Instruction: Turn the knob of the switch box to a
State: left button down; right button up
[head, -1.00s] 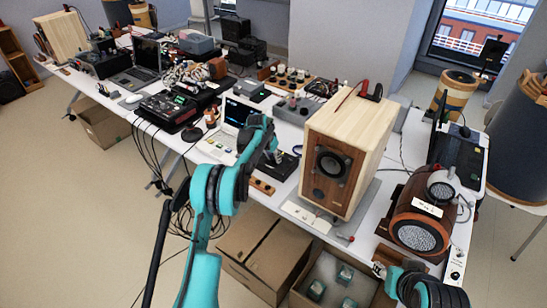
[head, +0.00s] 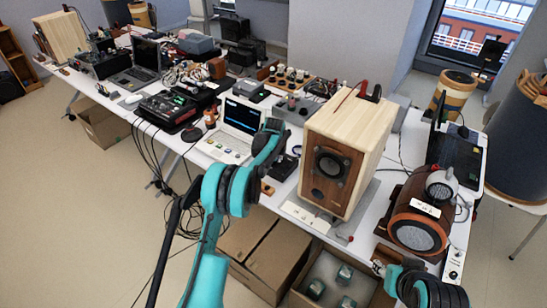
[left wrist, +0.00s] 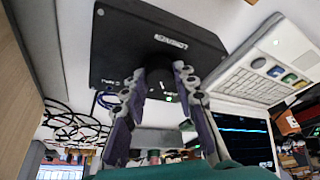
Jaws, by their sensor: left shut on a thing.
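The switch box is a flat black box with white lettering; in the left wrist view its face (left wrist: 112,40) fills the upper middle, upside down. Its round black knob (left wrist: 157,62) stands out from the face. My left gripper (left wrist: 160,78) is shut on the knob, with a finger on either side, and they cover part of it. The knob's pointer and the letter it faces cannot be made out. In the head view the black box (head: 285,166) shows beside my left forearm, which hides the gripper. My right gripper (head: 379,268) is small at the lower right, its jaws unclear.
A large wooden speaker (head: 345,150) stands close right of the box. A white instrument with a lit screen (head: 240,115) stands to the left. Cardboard boxes (head: 265,250) are on the floor below. The table is crowded.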

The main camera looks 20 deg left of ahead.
pick_arm(q)
jog(key=shift+n+y, duration=0.4)
jog(key=shift+n, duration=0.4)
jog(key=c, duration=1.2)
grip_release()
jog(key=v, duration=1.2)
jog(key=shift+w, duration=0.1)
